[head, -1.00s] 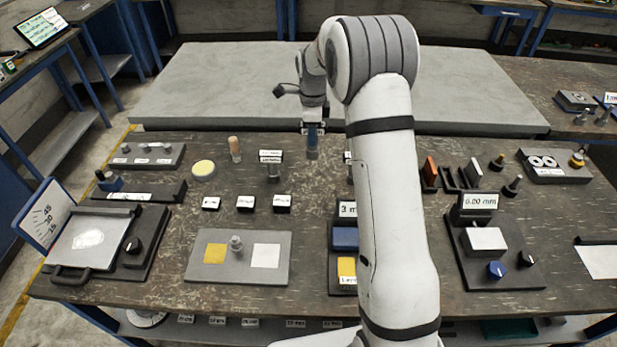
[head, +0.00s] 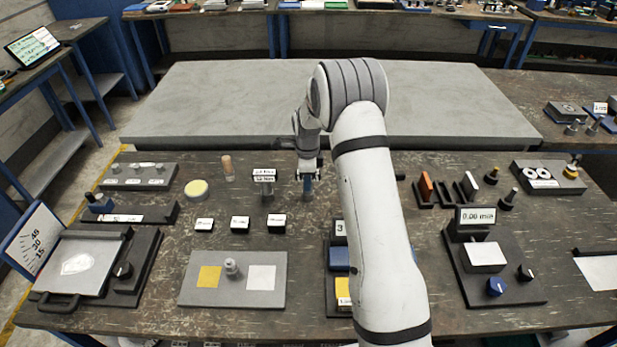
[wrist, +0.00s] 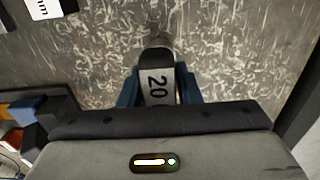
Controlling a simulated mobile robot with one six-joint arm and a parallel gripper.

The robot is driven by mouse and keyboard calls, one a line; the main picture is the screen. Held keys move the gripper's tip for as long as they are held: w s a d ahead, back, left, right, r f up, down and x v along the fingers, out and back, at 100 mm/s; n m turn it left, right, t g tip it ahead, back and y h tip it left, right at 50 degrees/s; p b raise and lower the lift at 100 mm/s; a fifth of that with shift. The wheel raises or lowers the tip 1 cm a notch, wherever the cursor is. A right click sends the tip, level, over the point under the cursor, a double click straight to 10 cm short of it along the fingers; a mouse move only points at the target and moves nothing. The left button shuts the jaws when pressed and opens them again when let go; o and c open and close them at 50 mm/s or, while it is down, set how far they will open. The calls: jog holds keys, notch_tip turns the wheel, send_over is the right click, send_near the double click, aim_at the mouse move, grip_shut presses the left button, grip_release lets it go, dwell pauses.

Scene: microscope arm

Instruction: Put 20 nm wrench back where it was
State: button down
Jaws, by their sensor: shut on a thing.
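My gripper (head: 307,188) is low over the bench, beside a small labelled stand (head: 264,177) on its left. In the wrist view its two blue fingers (wrist: 158,97) are shut on the 20 nm wrench (wrist: 157,86), which shows a pale label reading 20 and a dark rounded end. A grey shaft runs beyond that end toward the top of the view. The head view does not show the wrench clearly. My arm hides the bench just right of the gripper. I cannot tell whether the wrench touches the bench or a holder.
Three small labelled blocks (head: 240,223) sit in front of the stand. A wooden-handled piece (head: 228,168) and a round yellow-topped disc (head: 196,189) lie left. A grey plate (head: 234,292) is nearer. A dark device with a display (head: 475,215) stands right. The raised grey slab (head: 220,100) behind is clear.

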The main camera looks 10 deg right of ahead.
jog(key=shift+f, duration=0.15)
jog(key=c, duration=1.1)
grip_release()
jog(key=shift+o, duration=0.2)
